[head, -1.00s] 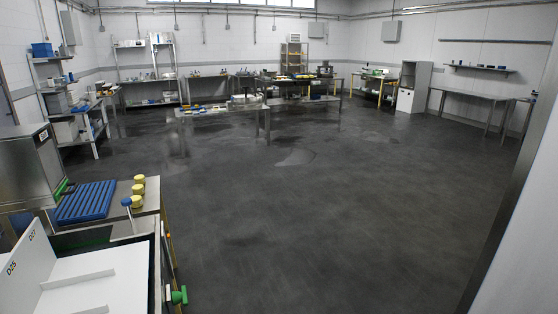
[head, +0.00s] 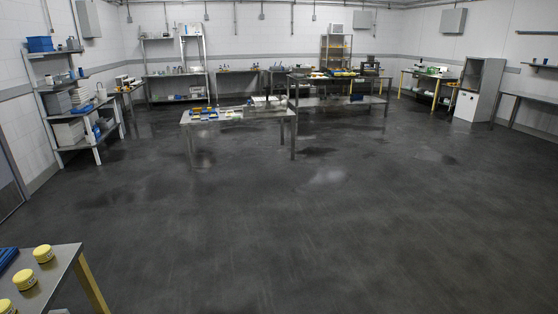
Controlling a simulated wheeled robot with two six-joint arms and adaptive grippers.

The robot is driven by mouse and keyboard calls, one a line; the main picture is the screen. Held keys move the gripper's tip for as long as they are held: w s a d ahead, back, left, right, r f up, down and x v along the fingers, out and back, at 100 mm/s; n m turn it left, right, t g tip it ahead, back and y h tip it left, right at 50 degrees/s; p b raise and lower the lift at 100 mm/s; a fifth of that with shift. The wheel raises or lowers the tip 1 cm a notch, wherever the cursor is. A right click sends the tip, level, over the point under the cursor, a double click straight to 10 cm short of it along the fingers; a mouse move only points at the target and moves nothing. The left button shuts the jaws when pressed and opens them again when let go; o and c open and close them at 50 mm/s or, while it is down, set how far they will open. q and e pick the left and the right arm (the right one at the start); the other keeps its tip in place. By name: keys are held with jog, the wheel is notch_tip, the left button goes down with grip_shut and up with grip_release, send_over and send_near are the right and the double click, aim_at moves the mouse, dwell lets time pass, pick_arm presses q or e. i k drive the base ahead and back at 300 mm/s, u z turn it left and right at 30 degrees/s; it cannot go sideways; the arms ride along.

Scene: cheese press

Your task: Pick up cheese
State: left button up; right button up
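Three yellow round pieces, which look like small cheeses, stand in a row on a steel table (head: 66,262) at the lower left. The farthest yellow piece is here (head: 43,253), the middle one here (head: 24,279), and the nearest (head: 6,306) is cut by the picture's edge. Small yellow and blue items (head: 205,113) also lie on a steel table (head: 270,117) further off; they are too small to tell whether any is cheese. Neither of my grippers is in view.
A blue ribbed mat (head: 6,257) lies beside the yellow pieces. A wide dark floor (head: 300,235) is clear ahead. Shelving (head: 75,105) stands along the left wall. A long table (head: 340,101) stands behind the middle table, and a grey cabinet (head: 480,88) at the right.

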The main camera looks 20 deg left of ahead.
aim_at(44, 253)
jog(key=u, duration=0.4)
jog(key=i, duration=2.15)
jog(key=u, duration=1.7)
jog(key=i, duration=1.4)
jog(key=u, duration=0.8)
